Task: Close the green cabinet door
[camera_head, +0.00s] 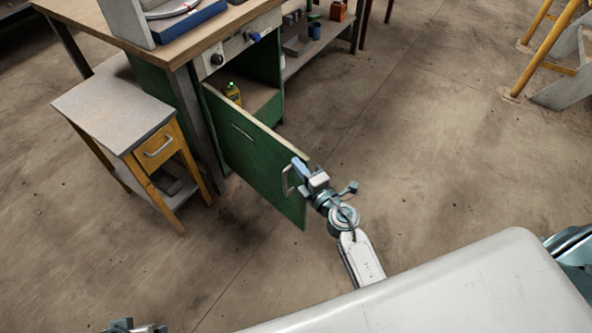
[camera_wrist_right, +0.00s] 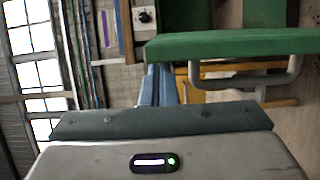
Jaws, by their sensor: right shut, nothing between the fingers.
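The green cabinet door (camera_head: 245,150) stands open, swung out from the green cabinet under the workbench. Its metal handle (camera_head: 286,181) is near the free edge. My right gripper (camera_head: 299,165) is shut and empty close to the door's free upper corner, beside the handle. In the right wrist view its blue fingers (camera_wrist_right: 160,84) reach to the green door edge (camera_wrist_right: 225,44), with the handle (camera_wrist_right: 292,75) to their right; I cannot tell whether they touch the door. A small part of my left gripper (camera_head: 135,326) shows at the bottom left edge; its fingers are not clear.
A yellow-framed side table (camera_head: 105,105) with a drawer stands left of the door. A yellow device (camera_head: 232,94) with a green light sits inside the cabinet. The wooden workbench (camera_head: 165,50) is above. Floor (camera_head: 430,130) to the right is clear.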

